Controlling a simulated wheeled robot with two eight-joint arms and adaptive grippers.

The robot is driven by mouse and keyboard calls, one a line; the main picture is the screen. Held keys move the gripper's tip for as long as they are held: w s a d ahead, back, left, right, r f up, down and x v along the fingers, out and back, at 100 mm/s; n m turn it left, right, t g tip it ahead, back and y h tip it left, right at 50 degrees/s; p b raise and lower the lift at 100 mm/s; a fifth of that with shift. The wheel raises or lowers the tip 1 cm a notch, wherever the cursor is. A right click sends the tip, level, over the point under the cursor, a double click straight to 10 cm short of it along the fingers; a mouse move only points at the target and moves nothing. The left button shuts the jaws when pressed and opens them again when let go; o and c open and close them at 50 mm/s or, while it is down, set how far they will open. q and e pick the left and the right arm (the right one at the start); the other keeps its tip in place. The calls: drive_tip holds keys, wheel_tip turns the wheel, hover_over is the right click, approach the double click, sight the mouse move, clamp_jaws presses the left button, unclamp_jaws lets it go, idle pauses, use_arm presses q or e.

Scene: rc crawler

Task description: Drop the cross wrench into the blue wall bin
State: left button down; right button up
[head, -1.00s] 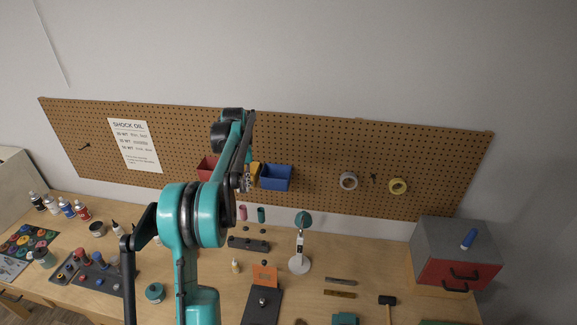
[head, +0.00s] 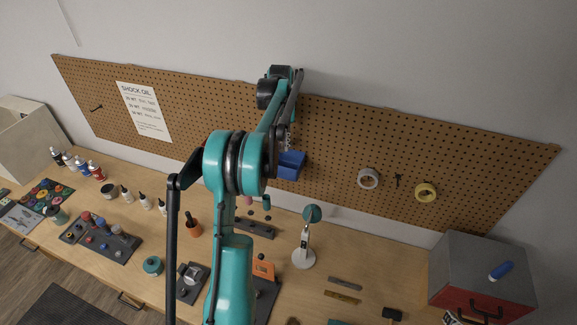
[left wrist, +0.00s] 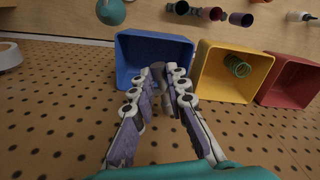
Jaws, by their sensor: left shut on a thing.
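The blue wall bin (head: 291,167) hangs on the pegboard, partly hidden by my left arm in the head view. It shows open in the left wrist view (left wrist: 135,52). My left gripper (head: 288,142) is at the bin; in the left wrist view its fingers (left wrist: 166,72) reach over the bin's opening. They are shut on a small grey piece (left wrist: 160,52), seemingly the cross wrench, mostly hidden by the fingers. I cannot tell how deep it sits. A pale, dark-marked shape at the head view's lower right edge may be my right gripper (head: 453,318); its fingers are unclear.
A yellow bin (left wrist: 232,72) with a green coil and a red bin (left wrist: 290,82) hang beside the blue one. Tape rolls (head: 368,178) hang to the right. A lamp-like stand (head: 304,257) and loose tools are on the bench below; a red-and-grey cabinet (head: 480,280) stands right.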

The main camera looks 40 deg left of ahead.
use_arm(q)
wheel_tip(320, 180, down, 4)
drive_tip(key=shift+r+b, duration=0.2)
drive_tip(key=shift+b, duration=0.65)
drive_tip(key=shift+w+f, duration=0.15)
drive_tip(key=shift+f, duration=0.4)
drive_tip(key=shift+r, duration=0.1)
drive_tip(key=shift+s, duration=0.2)
drive_tip(key=c, duration=1.4)
unclamp_jaws()
drive_tip(key=shift+c, duration=0.2)
drive_tip(key=shift+w, duration=0.1)
wheel_tip(320, 180, up, 12)
drive_tip(key=shift+f, duration=0.1)
